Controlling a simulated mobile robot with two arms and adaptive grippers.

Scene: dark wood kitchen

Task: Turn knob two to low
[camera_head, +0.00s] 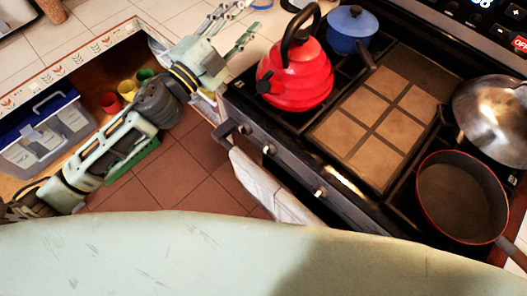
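The stove (293,150) is at the right, with a front panel facing the lower left. Small metallic knobs show along that panel: one near the left end (245,129), one beside it (268,150), and one further right (320,193). No numbers or settings are readable on them, so I cannot tell which is knob two. My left gripper (242,20) is open and empty above the tiled counter, left of the red kettle and apart from the knobs. My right gripper is not in view.
A red kettle (295,78), blue pot (352,30), red-rimmed pan (462,195) and metal wok or lid (493,115) are on the stove. A white towel (270,188) hangs at its front. An open drawer or cabinet with colored cups (127,89) is at the left.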

